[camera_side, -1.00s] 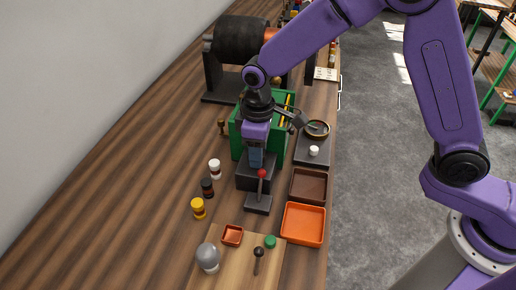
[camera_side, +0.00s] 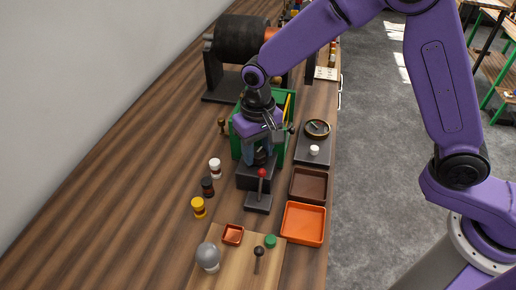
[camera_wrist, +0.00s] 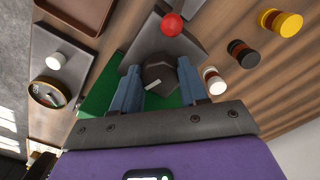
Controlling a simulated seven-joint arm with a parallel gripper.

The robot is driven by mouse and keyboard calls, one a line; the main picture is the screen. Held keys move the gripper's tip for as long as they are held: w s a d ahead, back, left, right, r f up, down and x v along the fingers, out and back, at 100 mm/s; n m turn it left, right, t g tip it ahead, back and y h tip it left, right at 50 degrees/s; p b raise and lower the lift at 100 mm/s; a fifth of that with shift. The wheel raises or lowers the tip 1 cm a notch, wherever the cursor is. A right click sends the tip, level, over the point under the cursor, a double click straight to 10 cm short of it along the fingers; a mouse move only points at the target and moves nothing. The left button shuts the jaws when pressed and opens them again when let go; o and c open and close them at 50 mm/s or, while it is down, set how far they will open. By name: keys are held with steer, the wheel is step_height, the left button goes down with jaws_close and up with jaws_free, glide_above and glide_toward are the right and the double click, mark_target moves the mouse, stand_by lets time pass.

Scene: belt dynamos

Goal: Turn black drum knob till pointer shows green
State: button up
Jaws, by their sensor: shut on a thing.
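The black drum knob (camera_wrist: 159,74) stands on a dark block (camera_side: 256,175), with a white mark (camera_wrist: 152,86) on its top that points down and left in the wrist view. My gripper (camera_side: 260,155) reaches down over the block. Its two blue fingers (camera_wrist: 158,84) are shut on the knob from both sides. A round gauge (camera_side: 317,129) with a brass-coloured rim and a light needle sits on a dark panel to the right; it also shows in the wrist view (camera_wrist: 48,92). Its face is too small to tell whether the needle is on green.
A red-topped lever (camera_side: 260,187) stands close in front of the block. A green crate (camera_side: 285,103) is just behind. A white button (camera_side: 314,150) is on the gauge panel. Brown (camera_side: 308,185) and orange trays (camera_side: 303,224) lie to the right, small jars (camera_side: 207,187) to the left.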

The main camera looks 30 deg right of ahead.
mark_target(258, 153)
steer(key=shift+m, duration=0.3)
stand_by(0.4)
steer(key=o, duration=1.1)
steer(key=shift+c, duration=0.2)
step_height(258, 153, up, 18)
steer(key=shift+f, duration=0.25)
